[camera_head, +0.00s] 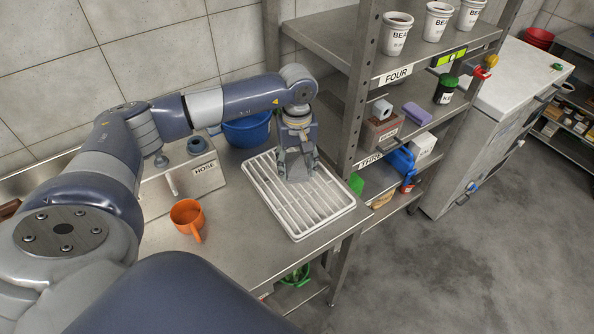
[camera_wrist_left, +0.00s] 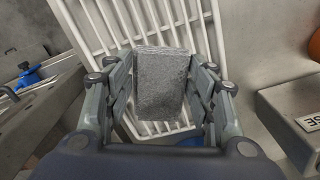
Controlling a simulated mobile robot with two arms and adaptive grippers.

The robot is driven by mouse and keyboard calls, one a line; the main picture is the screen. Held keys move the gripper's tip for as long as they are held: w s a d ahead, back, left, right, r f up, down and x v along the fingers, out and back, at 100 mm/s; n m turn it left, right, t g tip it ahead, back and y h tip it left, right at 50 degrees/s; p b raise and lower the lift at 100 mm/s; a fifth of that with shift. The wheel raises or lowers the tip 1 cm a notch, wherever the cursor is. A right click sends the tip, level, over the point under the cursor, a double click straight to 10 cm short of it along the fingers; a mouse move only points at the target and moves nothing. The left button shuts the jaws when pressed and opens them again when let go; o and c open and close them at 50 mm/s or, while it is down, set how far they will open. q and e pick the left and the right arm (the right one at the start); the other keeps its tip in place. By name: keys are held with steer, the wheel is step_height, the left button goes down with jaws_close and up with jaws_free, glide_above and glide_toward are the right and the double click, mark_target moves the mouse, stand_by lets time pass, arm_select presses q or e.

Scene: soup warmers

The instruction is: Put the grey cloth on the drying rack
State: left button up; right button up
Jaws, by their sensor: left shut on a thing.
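The grey cloth (camera_wrist_left: 162,85) is a folded, speckled grey block between the fingers of my left gripper (camera_wrist_left: 160,95) in the left wrist view. My left gripper (camera_head: 297,170) is shut on it and points down over the drying rack (camera_head: 325,216) in the head view. The rack is a white slatted tray on the steel counter, and its slats also show behind the cloth in the left wrist view (camera_wrist_left: 100,25). In the head view the cloth is mostly hidden by the fingers. I cannot tell whether it touches the slats. My right gripper is not in view.
An orange mug (camera_head: 187,217) stands on the counter left of the rack. A blue bucket (camera_head: 247,131) is behind my left arm. A steel shelf post (camera_head: 358,90) and loaded shelves rise close to the rack's right side. A sign reading HOSE (camera_head: 205,169) is at the left.

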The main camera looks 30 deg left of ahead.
mark_target(297, 168)
arm_select(q)
step_height(297, 168, down, 3)
steer(key=shift+f+p, duration=0.15)
steer(key=shift+p, duration=0.7)
steer(key=shift+f+b, duration=0.35)
steer(key=shift+b, duration=0.05)
steer(key=o, duration=1.1)
steer(key=shift+r, duration=0.1)
steer(key=shift+r, duration=0.4)
step_height(297, 168, up, 12)
steer(key=shift+f+b, duration=0.2)
steer(key=shift+b, duration=1)
